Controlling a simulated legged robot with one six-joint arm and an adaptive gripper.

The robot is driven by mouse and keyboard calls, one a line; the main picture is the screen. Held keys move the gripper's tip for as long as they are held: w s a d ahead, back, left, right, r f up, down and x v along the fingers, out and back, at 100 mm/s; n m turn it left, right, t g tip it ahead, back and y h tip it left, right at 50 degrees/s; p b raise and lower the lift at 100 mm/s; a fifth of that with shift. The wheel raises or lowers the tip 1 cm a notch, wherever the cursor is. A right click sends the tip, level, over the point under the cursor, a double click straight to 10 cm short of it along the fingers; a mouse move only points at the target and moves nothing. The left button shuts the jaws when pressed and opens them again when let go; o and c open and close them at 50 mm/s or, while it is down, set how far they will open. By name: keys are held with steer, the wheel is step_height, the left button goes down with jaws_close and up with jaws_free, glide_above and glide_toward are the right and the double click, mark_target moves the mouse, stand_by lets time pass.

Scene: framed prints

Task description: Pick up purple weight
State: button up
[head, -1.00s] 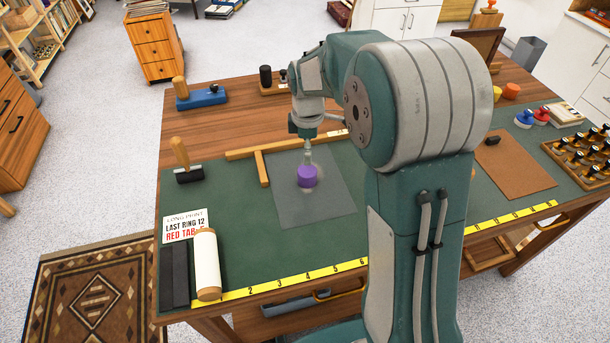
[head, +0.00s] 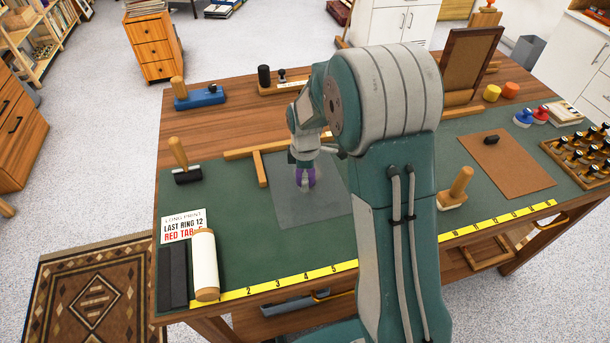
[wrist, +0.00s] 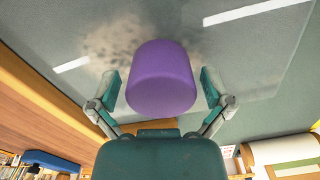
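The purple weight (wrist: 160,78) is a short cylinder standing on the grey translucent sheet (head: 318,205) on the green mat. In the wrist view it sits between the two fingers of my gripper (wrist: 160,88). The fingers are spread, one on each side, with a small gap showing on both sides. In the head view my gripper (head: 305,180) is down over the weight, and only purple slivers of the weight show beside the fingers.
A wooden T-square (head: 262,168) lies along the sheet's left and back edges. A black-headed brayer (head: 187,174) and a white roll (head: 205,265) are to the left. A wooden-handled tool (head: 457,187) and brown board (head: 513,167) are to the right. A yellow ruler (head: 325,275) runs along the front.

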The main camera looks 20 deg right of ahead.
steer(key=c, duration=1.1)
steer(key=shift+c, duration=0.2)
